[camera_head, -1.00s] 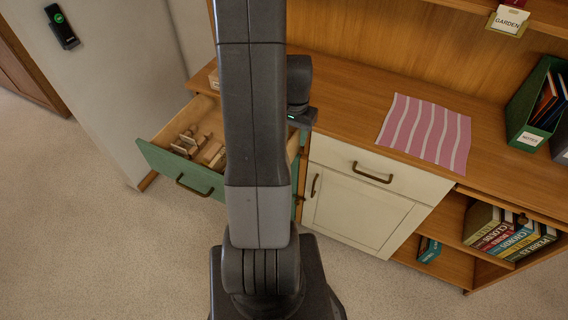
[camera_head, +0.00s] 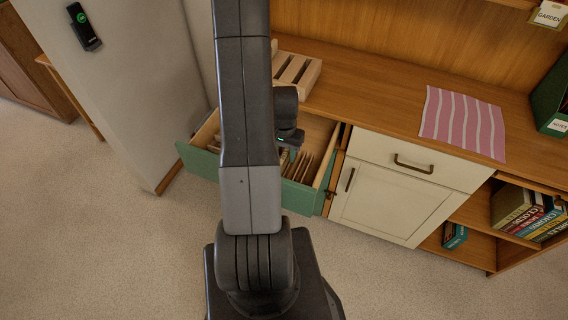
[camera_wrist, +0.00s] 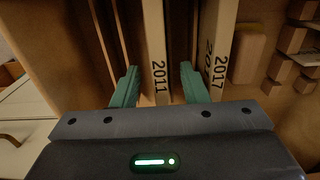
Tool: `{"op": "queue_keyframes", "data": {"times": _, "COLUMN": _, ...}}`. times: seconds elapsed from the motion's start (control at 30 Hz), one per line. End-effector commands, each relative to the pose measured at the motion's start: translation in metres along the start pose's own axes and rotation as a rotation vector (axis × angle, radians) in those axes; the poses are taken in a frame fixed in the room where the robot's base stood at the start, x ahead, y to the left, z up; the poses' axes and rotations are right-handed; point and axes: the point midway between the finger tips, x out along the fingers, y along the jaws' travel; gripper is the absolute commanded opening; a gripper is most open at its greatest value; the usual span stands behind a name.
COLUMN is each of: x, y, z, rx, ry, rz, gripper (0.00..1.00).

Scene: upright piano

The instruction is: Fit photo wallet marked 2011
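The photo wallet marked 2011 (camera_wrist: 156,50) is a cream, upright wallet in the wrist view, its number facing me. My gripper (camera_wrist: 159,72) has its two green fingers apart, one on each side of this wallet, with a visible gap on both sides. Another wallet, marked 2017 (camera_wrist: 219,50), stands just right of the right finger. In the head view my gripper's wrist is over the open green drawer (camera_head: 308,197), and my arm hides part of the drawer. The lower end of the 2011 wallet is hidden.
Upright wooden dividers (camera_head: 302,166) stand in the drawer. A slatted wooden rack (camera_head: 297,70) sits on the countertop above it. A pink striped cloth (camera_head: 462,122) lies farther right. Small wooden blocks (camera_wrist: 282,70) are at the right in the wrist view.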

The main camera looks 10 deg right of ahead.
Motion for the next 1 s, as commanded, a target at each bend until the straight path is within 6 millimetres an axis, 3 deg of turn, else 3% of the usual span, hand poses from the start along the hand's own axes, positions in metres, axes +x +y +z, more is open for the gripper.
{"op": "queue_keyframes", "data": {"times": 0.23, "x": 0.0008, "y": -0.0002, "z": -0.0002, "rx": 0.0, "ry": 0.001, "rz": 0.0, "gripper": 0.4}}
{"op": "queue_keyframes", "data": {"times": 0.43, "x": 0.0007, "y": -0.0002, "z": -0.0002, "rx": 0.0, "ry": 0.001, "rz": 0.0, "gripper": 0.01}}
{"op": "queue_keyframes", "data": {"times": 1.0, "x": -0.0075, "y": -0.0005, "z": -0.0008, "rx": 0.0, "ry": 0.003, "rz": -0.001, "gripper": 0.0}}
